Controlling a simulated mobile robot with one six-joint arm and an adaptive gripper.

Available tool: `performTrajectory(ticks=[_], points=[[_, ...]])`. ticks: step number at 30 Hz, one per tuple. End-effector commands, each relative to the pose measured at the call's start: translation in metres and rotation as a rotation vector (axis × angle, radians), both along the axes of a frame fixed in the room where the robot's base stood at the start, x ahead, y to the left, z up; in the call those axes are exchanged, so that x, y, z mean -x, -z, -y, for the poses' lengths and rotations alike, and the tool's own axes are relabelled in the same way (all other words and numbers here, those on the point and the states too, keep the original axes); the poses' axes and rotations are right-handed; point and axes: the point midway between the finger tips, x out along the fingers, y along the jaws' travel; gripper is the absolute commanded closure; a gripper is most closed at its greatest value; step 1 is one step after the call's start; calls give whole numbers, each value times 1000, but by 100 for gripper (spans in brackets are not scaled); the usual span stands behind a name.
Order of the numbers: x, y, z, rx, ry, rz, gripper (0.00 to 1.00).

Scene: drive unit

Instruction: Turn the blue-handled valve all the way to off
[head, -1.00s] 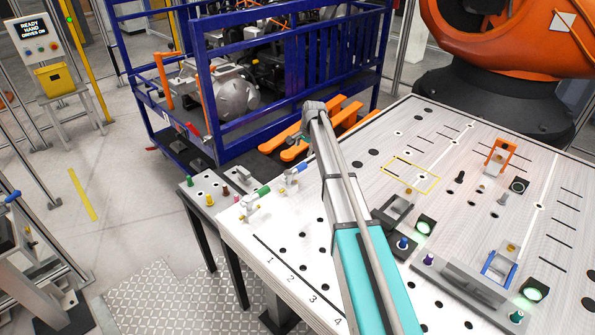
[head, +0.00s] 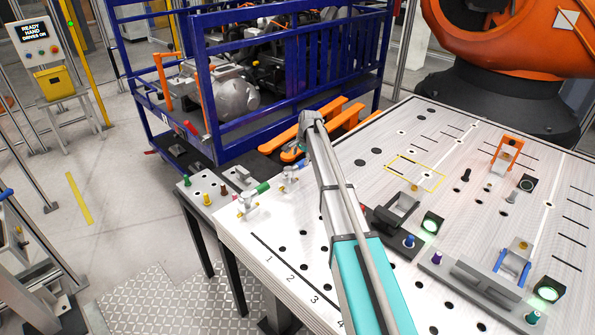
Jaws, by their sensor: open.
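The blue-handled valve (head: 289,176) stands near the table's far left edge, just left of my arm. It is small, with a grey body, and its blue handle (head: 299,166) points up to the right. I cannot tell its exact setting. A similar valve with a green handle (head: 262,188) stands to its left. My arm reaches up from the bottom of the head view to a grey joint just above and right of the blue-handled valve. My gripper does not show; it seems hidden beyond that joint.
The table (head: 300,270) has bare metal around the numbers 1 to 4. Clamp fixtures with green-lit units (head: 431,222) stand right of my arm. A blue cage frame (head: 290,100) with orange forks is behind the table. An orange robot (head: 515,40) stands at back right.

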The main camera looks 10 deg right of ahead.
Motion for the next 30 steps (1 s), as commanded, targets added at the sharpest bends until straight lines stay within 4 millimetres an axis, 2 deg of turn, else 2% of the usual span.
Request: performTrajectory(ticks=[1,15,30], points=[[-1,8,-1,0,0,0,22],[-9,42,-5,0,0,0,22],[-11,51,-6,0,2,0,22]])
